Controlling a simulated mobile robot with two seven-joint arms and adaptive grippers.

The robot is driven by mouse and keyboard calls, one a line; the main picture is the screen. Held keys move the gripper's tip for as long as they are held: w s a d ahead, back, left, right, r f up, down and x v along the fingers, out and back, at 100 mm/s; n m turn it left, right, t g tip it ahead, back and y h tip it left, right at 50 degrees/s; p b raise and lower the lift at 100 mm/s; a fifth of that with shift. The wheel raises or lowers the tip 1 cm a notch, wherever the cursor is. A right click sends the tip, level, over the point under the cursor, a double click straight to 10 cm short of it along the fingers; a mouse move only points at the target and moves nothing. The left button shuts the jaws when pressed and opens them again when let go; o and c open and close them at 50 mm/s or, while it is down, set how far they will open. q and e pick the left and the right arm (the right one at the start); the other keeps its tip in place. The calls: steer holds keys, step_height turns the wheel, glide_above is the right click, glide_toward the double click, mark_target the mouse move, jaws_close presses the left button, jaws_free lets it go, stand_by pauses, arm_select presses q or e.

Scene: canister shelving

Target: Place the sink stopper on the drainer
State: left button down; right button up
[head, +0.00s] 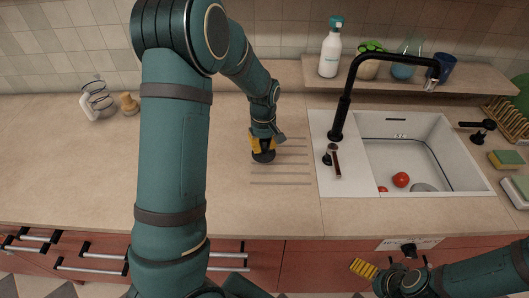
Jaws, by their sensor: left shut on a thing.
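My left gripper (263,146) has yellow fingers pointing down at the worktop. It is shut on a small dark round thing, which looks like the sink stopper (263,157). The stopper is at the left part of the drainer (285,172), a set of parallel grooves in the worktop left of the sink. Whether the stopper touches the surface cannot be told. The fingers hide its upper part. My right gripper (362,268) is low at the bottom right, in front of the cabinet, away from the stopper; its opening is unclear.
The white sink (408,150) holds a red round thing (401,179). A black faucet (345,103) rises at its left edge. A spray bottle (331,50) stands on the wooden shelf (305,78).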

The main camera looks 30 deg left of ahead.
mark_target(264, 153)
arm_select(q)
steer(key=shift+f, duration=1.7)
steer(key=shift+f, duration=0.2)
steer(key=c, duration=1)
jaws_free()
steer(key=shift+r, duration=0.15)
step_height(264, 153, up, 12)
steer(key=shift+r+p, duration=0.1)
steer(key=shift+p, duration=0.3)
steer(key=shift+s, duration=0.1)
